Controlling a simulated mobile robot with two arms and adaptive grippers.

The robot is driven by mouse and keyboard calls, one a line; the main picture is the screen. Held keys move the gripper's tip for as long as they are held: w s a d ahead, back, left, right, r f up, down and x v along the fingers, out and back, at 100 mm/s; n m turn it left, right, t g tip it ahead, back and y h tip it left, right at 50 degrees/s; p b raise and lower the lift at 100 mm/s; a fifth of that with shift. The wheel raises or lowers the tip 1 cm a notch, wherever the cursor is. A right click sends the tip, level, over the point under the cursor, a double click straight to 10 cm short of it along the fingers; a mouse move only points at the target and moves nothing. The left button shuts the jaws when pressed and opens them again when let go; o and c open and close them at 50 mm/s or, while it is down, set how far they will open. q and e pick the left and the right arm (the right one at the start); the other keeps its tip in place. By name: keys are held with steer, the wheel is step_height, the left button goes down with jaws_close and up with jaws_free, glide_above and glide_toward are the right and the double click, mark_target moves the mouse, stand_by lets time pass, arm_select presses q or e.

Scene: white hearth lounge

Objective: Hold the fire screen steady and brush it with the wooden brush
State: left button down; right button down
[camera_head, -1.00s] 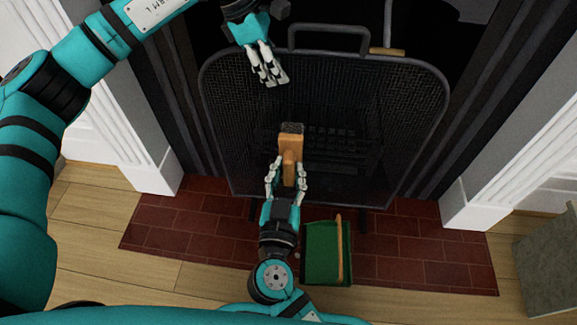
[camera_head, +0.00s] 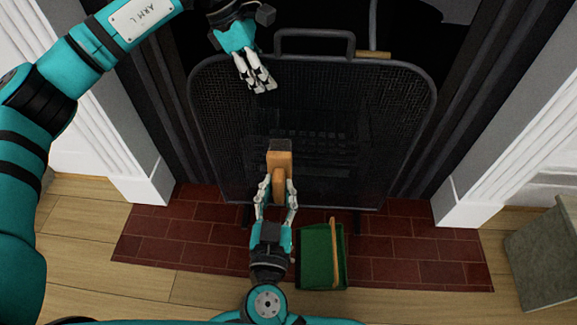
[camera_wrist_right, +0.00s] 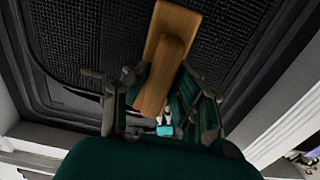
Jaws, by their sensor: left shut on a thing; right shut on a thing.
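The fire screen (camera_head: 330,175) is a dark mesh panel with a rounded black frame and top handle, upright before the fireplace. My left gripper (camera_head: 263,85) is shut on its upper frame, left of the handle, with the fingers covering the grip point. My right gripper (camera_head: 276,196) is shut on the wooden brush (camera_head: 279,160), in front of the lower middle of the mesh. In the right wrist view the brush (camera_wrist_right: 170,55) sits between the fingers, with mesh (camera_wrist_right: 85,35) behind it. I cannot tell whether its dark bristles touch the mesh.
A green dustpan (camera_head: 315,262) with a wooden handle lies on the red brick hearth (camera_head: 400,258), just right of my right gripper. A wooden-handled tool (camera_head: 373,54) shows behind the screen's top. White fireplace surrounds (camera_head: 475,175) flank it. A grey-green box (camera_head: 545,250) stands at the right.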

arm_select(q)
steer(key=c, duration=1.3)
jaws_free()
steer(key=shift+d, duration=0.15)
steer(key=v, duration=1.2)
steer(key=shift+f, duration=0.1)
